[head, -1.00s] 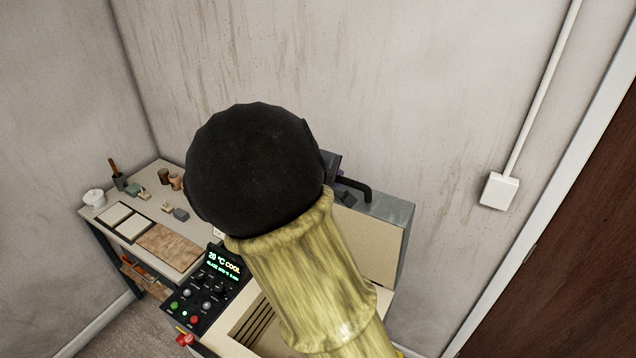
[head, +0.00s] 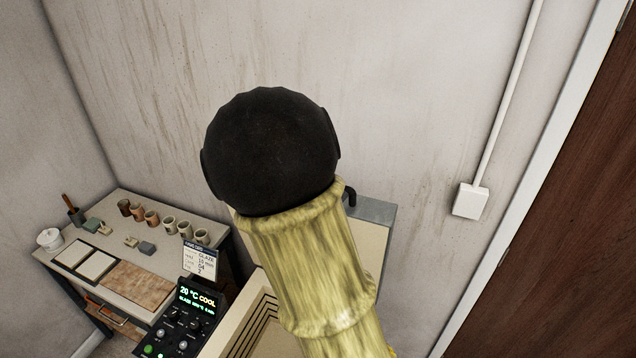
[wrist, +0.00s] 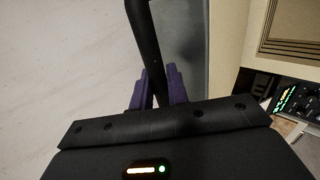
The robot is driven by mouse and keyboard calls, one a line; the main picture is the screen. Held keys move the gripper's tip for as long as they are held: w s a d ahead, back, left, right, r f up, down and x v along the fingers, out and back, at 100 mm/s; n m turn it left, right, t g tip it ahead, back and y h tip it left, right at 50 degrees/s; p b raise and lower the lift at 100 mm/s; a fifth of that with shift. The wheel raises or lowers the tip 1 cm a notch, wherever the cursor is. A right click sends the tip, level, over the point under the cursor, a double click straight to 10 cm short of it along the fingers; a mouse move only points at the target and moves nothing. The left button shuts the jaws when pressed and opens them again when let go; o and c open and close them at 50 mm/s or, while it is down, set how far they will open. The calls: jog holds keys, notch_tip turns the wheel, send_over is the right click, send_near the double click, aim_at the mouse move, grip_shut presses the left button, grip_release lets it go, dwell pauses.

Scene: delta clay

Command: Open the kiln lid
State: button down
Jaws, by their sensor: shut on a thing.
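The kiln lid (head: 376,211) stands raised in the head view, its cream inner face (head: 371,248) showing beside my arm. The kiln body (head: 236,318) is open below it, with slotted inner walls visible. The lid's black bar handle (head: 351,195) shows partly past my arm; it also runs up through the wrist view (wrist: 146,42). In the wrist view my gripper (wrist: 154,84) has its purple fingers on either side of the handle, shut on it. My arm hides the gripper and much of the lid in the head view.
The control panel (head: 182,322) reads 20 °C COOL. A work table (head: 200,277) with several cups and tiles stands at left. A stained wall rises behind, with a white box and conduit (head: 470,200) and a brown door (head: 560,200) at right.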

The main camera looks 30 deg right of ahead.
jog(key=c, duration=1.4)
grip_release()
jog(key=shift+c, duration=0.2)
jog(key=shift+a, duration=0.1)
